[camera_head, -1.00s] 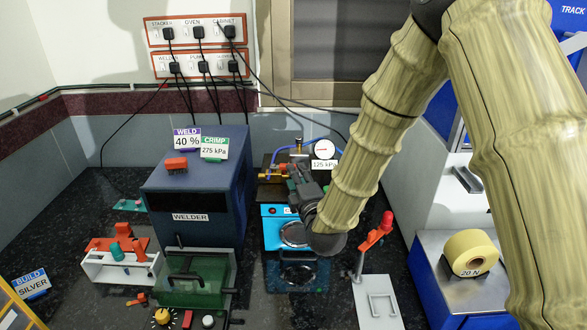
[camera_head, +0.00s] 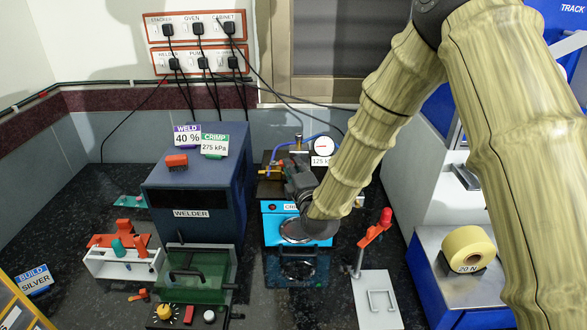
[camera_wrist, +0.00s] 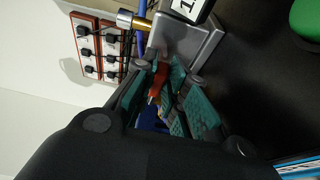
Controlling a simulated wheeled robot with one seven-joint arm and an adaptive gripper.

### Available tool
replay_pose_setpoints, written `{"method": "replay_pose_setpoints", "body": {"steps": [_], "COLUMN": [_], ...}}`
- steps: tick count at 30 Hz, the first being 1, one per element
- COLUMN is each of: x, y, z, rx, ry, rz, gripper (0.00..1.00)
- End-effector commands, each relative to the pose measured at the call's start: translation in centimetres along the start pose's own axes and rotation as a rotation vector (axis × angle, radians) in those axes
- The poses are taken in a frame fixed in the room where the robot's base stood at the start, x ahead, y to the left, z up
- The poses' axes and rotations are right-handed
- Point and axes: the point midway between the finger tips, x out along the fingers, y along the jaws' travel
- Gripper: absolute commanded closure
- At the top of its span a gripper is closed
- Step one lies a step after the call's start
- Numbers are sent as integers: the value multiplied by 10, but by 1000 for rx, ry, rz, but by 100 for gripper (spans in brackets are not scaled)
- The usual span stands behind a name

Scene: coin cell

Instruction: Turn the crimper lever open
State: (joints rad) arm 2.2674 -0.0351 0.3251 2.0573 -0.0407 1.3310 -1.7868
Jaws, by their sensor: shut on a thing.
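The crimper (camera_head: 283,222) is a light blue box with a partly hidden label, standing right of the welder. My gripper (camera_head: 292,168) reaches over its back, next to the brass fittings; my arm hides much of this area in the head view. In the wrist view, my gripper (camera_wrist: 168,92) has its teal-padded fingers closed around a red lever-like piece (camera_wrist: 158,80), which I take to be the crimper lever. The lever's base and full angle are hidden by the fingers.
A gauge (camera_head: 324,146) with a 125 kPa tag stands behind the gripper. The dark blue welder (camera_head: 195,195) is close on the left. A red-handled stand (camera_head: 374,232) is on the right. A blue hose runs behind.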

Motion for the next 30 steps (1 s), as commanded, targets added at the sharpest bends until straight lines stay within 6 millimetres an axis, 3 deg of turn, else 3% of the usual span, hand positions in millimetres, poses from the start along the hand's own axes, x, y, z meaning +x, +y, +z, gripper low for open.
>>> {"method": "replay_pose_setpoints", "body": {"steps": [23, 24, 26, 27, 30], "x": [6, 6, 6, 6, 6], "y": [0, 0, 0, 0, 0], "z": [4, 4, 4, 4, 4], "rx": [0, 0, 0, 0, 0], "ry": [130, 130, 130, 130, 129], "rz": [-1, -1, -1, -1, -1], "gripper": [100, 80, 69, 64, 64]}}
